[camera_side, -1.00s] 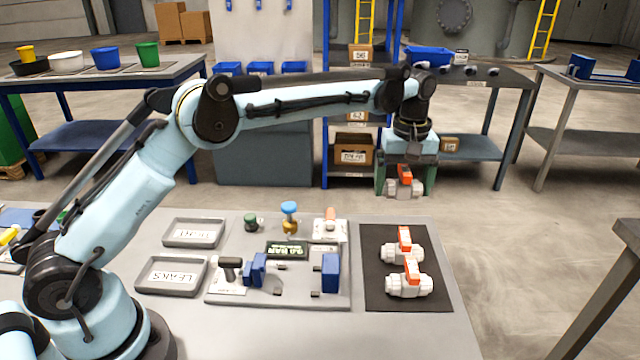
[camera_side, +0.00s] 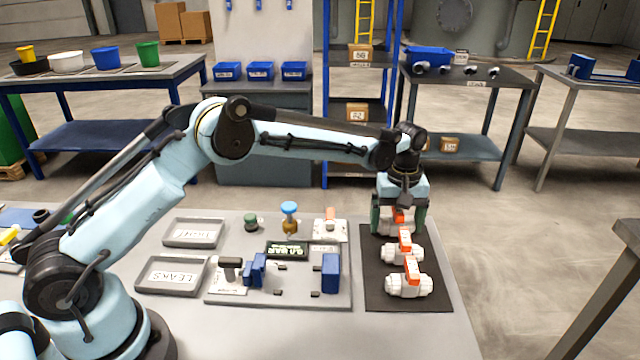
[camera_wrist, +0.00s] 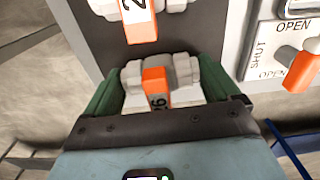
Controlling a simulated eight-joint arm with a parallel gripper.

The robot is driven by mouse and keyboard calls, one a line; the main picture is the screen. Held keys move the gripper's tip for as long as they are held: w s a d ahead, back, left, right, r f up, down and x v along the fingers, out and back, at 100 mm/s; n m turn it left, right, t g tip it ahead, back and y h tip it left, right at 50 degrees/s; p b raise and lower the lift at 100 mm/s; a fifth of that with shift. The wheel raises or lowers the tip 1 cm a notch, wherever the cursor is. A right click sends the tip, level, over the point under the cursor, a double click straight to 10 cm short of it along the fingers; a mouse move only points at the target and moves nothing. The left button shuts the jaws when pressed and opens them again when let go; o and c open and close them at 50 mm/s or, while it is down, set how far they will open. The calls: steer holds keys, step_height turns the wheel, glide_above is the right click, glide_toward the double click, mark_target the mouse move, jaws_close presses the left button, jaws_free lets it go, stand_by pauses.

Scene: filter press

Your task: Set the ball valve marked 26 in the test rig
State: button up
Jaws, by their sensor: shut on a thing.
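My gripper (camera_side: 399,230) is shut on a white ball valve with an orange handle (camera_side: 398,214), at the far end of the dark mat (camera_side: 380,296). In the wrist view the held valve (camera_wrist: 155,76) lies between the green fingers, and its handle label seems to read 26, partly covered. I cannot tell whether it touches the mat. Two similar valves lie on the mat, a middle one (camera_side: 402,252) and a near one (camera_side: 409,284). The test rig (camera_side: 300,298), with blue clamp blocks (camera_side: 331,272) and a dark display, stands left of the mat.
A small plate with an orange lever (camera_side: 330,228) is at the rig's back right; the wrist view shows OPEN and SHUT on it (camera_wrist: 262,60). A blue-topped knob (camera_side: 290,210) stands beside it. Two grey trays, one marked LEAKS (camera_side: 172,275), lie left.

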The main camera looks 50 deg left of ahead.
steer(key=shift+f, duration=0.15)
steer(key=o, duration=0.9)
steer(key=shift+c, duration=0.2)
